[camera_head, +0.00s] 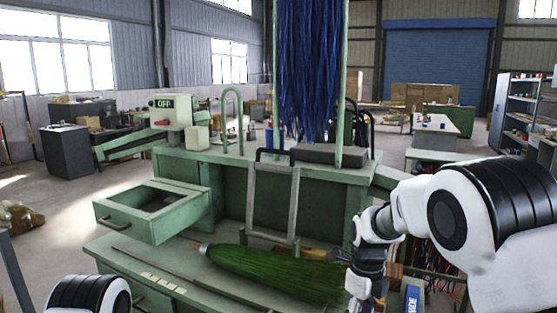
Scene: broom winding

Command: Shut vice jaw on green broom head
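The green broom head (275,268) lies on its side on the lower shelf of the green bench. My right gripper (365,288) hangs at the right end of the bristles. Its fingertips are not clear, so I cannot tell if it is open. Of my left arm only a link shows at bottom left; its gripper is out of view.
A green drawer (153,208) stands pulled out at the left. A thin rod (160,269) lies on the lower shelf (115,250) in front of the broom head. Blue bristles (308,70) hang above the bench top.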

